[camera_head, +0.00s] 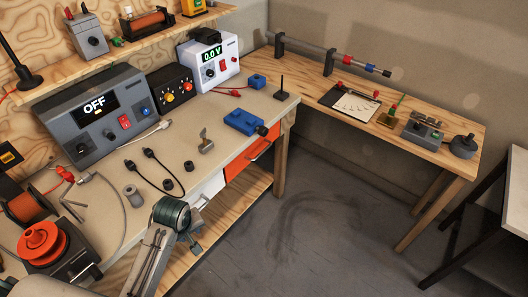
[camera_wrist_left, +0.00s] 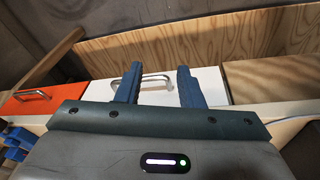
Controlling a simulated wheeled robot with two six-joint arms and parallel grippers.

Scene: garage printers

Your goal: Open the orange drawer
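The orange drawer (camera_head: 256,158) is under the workbench top at its right end and looks shut, with a metal handle on its front. It also shows at the left of the left wrist view (camera_wrist_left: 62,78), with its handle (camera_wrist_left: 30,95). Left of it in the head view is a white drawer (camera_head: 208,190). My left gripper (camera_head: 198,222) is in front of the white drawer. In the left wrist view its two blue fingers (camera_wrist_left: 158,72) are apart, with the white drawer's handle (camera_wrist_left: 155,83) seen between them; contact cannot be told. My right gripper is not in view.
The workbench top (camera_head: 232,135) holds a blue vise (camera_head: 243,122), cables and instruments. A wooden shelf (camera_head: 222,240) lies below the drawers. A side table (camera_head: 452,140) stands at the right. The floor (camera_head: 320,220) between is clear.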

